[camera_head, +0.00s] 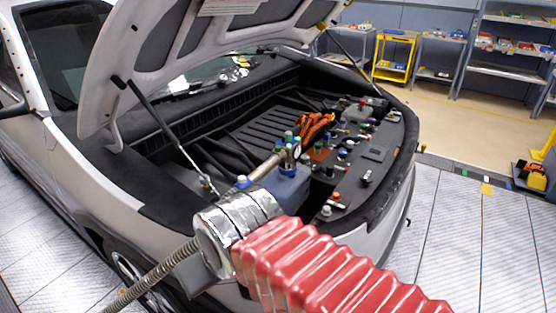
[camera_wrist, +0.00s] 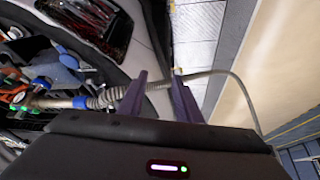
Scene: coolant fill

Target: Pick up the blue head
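My gripper (camera_wrist: 160,75) shows in the wrist view with its two dark fingers apart and nothing visibly clamped. A ribbed grey hose (camera_wrist: 108,97) crosses behind the fingers; I cannot tell if it lies between them. On its left the hose joins a blue collar (camera_wrist: 79,102) and a beige tube (camera_wrist: 55,103). Blue parts (camera_wrist: 40,85) show near the tube's left end; I cannot tell which is the blue head. In the head view, the beige tube (camera_head: 264,168) runs toward a blue-topped fitting (camera_head: 290,154) over a blue-grey container (camera_head: 288,187).
A car (camera_head: 60,165) stands with its hood (camera_head: 165,45) raised on struts. Orange cables (camera_head: 316,125) and several small coloured caps crowd the engine bay's right side. The hose (camera_head: 150,275) also trails lower left.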

